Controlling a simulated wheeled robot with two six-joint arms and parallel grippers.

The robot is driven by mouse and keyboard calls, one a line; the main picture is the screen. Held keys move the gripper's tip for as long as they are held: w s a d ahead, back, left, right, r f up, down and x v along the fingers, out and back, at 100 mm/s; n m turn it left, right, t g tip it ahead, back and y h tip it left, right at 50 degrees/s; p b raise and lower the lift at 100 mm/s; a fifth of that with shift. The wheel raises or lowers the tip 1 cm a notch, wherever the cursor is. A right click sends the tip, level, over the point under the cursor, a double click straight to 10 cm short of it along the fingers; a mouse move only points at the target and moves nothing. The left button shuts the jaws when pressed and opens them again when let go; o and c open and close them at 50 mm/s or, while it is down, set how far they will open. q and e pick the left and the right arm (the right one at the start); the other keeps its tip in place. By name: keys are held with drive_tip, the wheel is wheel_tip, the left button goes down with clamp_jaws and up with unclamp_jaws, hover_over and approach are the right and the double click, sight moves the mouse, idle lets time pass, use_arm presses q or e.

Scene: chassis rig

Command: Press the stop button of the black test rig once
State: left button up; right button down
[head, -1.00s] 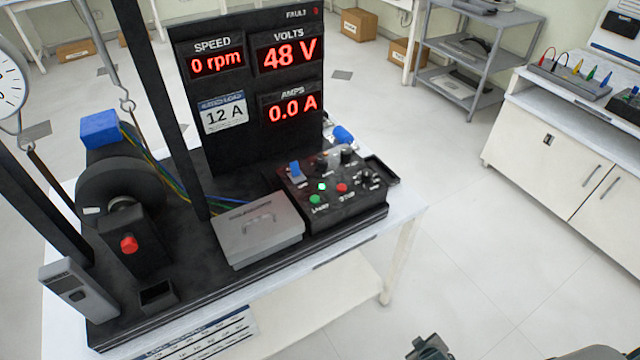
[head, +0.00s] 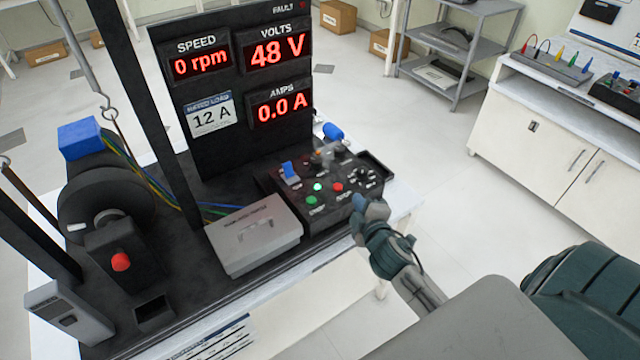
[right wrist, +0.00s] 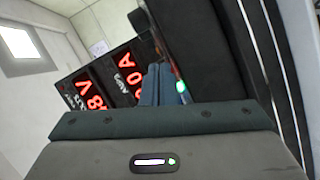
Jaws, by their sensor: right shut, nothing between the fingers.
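The black test rig (head: 240,130) stands on a white table. Its control panel has a red stop button (head: 338,187), with a green button (head: 312,200) to its left and a lit green lamp (head: 317,187) between. My right gripper (head: 359,203) is shut and empty, at the panel's front right edge, just right of and nearer than the stop button. Whether it touches the panel is unclear. In the right wrist view the shut fingers (right wrist: 161,84) point toward the rig; the stop button cannot be made out there. My left gripper is out of view.
A blue switch (head: 289,173) and black knobs (head: 362,176) crowd the panel. A grey lidded box (head: 253,235) sits left of it. Another red button (head: 120,262) is on the motor unit at left. The displays read 0 rpm, 48 V and 0.0 A. Open floor lies to the right.

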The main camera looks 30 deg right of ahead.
drive_tip(key=w+a+r+n+t+y, duration=0.3)
drive_tip(key=r+n+y, duration=0.2)
drive_tip(key=r+n, duration=0.3)
drive_tip(key=w+a+r+n+t+y, duration=0.25)
drive_tip(key=w+r+n+y, duration=0.2)
drive_tip(key=r+n, duration=0.4)
drive_tip(key=n+g+y, duration=0.1)
drive_tip(key=n+g, duration=1.3)
drive_tip(key=n, duration=1.3)
hover_over(342, 187)
wheel_tip(342, 187, down, 5)
drive_tip(key=shift+d, duration=0.1)
drive_tip(key=shift+f, duration=0.1)
